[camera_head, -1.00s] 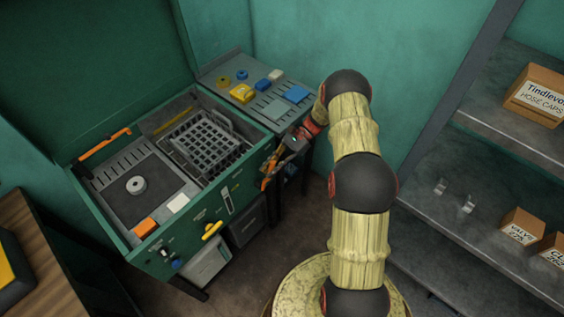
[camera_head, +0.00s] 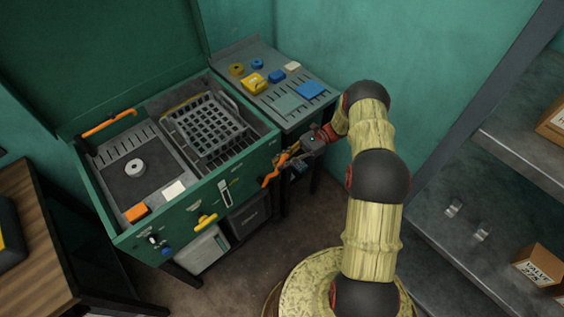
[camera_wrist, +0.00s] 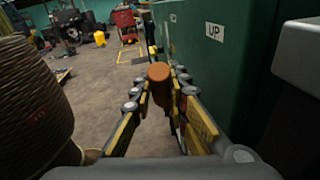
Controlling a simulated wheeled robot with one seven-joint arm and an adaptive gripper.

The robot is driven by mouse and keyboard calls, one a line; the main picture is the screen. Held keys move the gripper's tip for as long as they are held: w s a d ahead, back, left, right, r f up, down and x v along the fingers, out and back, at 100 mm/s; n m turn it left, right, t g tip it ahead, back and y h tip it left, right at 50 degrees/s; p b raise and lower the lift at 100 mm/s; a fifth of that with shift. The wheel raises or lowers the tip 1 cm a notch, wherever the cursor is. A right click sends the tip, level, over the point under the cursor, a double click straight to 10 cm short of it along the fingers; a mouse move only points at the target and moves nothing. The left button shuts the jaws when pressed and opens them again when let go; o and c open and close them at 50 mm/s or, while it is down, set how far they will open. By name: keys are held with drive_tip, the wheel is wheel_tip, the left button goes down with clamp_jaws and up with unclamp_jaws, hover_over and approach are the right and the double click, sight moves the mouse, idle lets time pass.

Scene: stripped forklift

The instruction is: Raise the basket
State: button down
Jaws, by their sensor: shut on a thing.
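The basket (camera_head: 208,128) is a dark grey grid in the right half of the open green washer tank (camera_head: 192,212). I cannot tell its exact height above the tank floor. An orange lever (camera_head: 273,172) slants up to the right from the tank's right front side. My gripper (camera_head: 297,153) is at the lever's upper end. In the wrist view my gripper (camera_wrist: 160,95) is shut on the lever's orange-brown grip (camera_wrist: 159,73), with a finger on each side.
A grey side table (camera_head: 270,108) with blue and yellow parts stands behind the tank. A metal shelf (camera_head: 470,170) with boxes stands at the right. A wooden table (camera_head: 45,250) stands at the left. Open floor (camera_wrist: 98,88) shows left of my gripper.

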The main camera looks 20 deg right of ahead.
drive_tip(key=shift+d+f, duration=0.15)
drive_tip(key=shift+f, duration=0.05)
drive_tip(key=c, duration=1.9)
unclamp_jaws()
drive_tip(key=shift+d, duration=0.15)
drive_tip(key=shift+o, duration=0.9)
drive_tip(key=shift+r, duration=0.1)
drive_tip(key=v, duration=1.1)
drive_tip(key=shift+w+d, duration=0.15)
drive_tip(key=shift+d, duration=0.2)
